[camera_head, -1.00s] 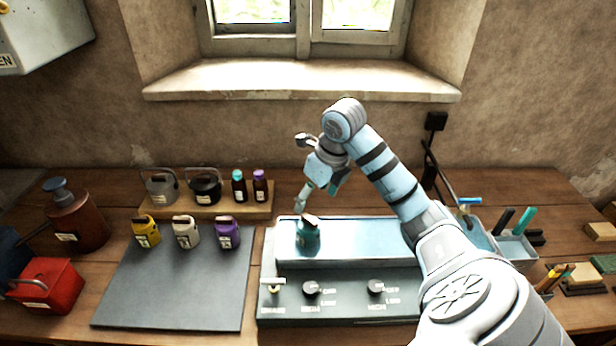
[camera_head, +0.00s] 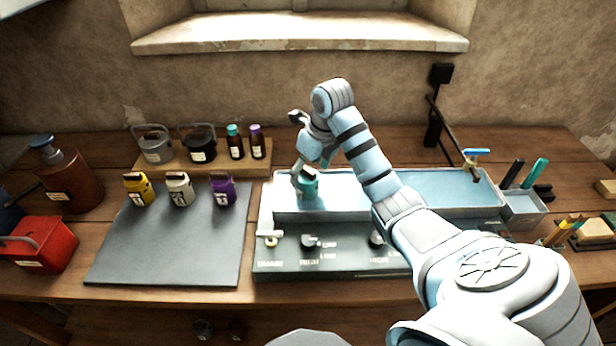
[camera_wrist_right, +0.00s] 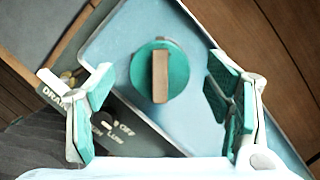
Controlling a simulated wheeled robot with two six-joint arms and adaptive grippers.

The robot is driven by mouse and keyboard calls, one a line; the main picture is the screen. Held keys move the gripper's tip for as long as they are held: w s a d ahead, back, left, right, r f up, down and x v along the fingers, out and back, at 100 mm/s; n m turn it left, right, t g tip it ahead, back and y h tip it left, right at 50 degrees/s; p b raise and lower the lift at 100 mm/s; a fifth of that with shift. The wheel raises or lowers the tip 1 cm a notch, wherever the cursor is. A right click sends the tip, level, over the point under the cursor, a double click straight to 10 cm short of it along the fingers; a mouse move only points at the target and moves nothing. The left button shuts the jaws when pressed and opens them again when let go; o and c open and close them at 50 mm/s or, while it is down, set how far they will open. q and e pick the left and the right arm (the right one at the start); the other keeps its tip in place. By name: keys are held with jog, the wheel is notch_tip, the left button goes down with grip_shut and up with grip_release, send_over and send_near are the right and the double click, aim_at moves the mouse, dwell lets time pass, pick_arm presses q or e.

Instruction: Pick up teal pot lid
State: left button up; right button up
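The teal pot stands in the left end of the shallow blue tray (camera_head: 420,196) in the head view. Its teal lid (camera_head: 311,175) has a brown bar handle on top. In the right wrist view the round teal lid (camera_wrist_right: 180,75) lies between my open fingers, with its handle running lengthwise in the picture. My right gripper (camera_wrist_right: 165,105) is open, with teal pads on both sides and gaps to the lid. In the head view my right gripper (camera_head: 304,172) is just above and beside the pot, partly hiding it. My left gripper is not in view.
Yellow, white and purple pots (camera_head: 180,190) stand along the back of a grey mat (camera_head: 170,245). A wooden board (camera_head: 205,176) behind holds two kettle-like pots and two bottles. A panel with knobs (camera_head: 330,262) fronts the tray. A faucet (camera_head: 472,158) is at the right.

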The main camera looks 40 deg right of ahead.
jog(key=shift+s+r, duration=0.1)
jog(key=shift+r, duration=0.05)
jog(key=c, duration=1.1)
